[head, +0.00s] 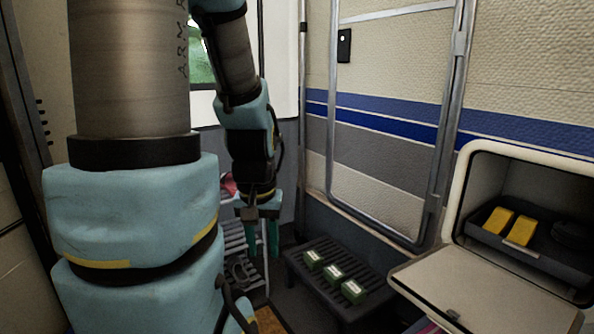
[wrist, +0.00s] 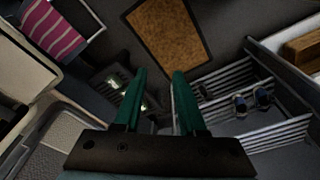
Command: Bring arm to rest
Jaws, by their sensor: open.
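My gripper (head: 262,236) hangs pointing down from my raised arm, left of centre in the head view. In the wrist view my gripper (wrist: 155,85) shows two green fingers standing apart with nothing between them. The gripper is clear of the surfaces around it. My blue arm links fill the left of the head view.
A dark slatted bench (head: 330,275) holds several small green-and-white boxes. An open hatch (head: 470,200) at right has a dark tray (head: 540,255) with yellow items. A slatted rack (wrist: 245,85) and a brown mat (wrist: 165,35) lie below the gripper.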

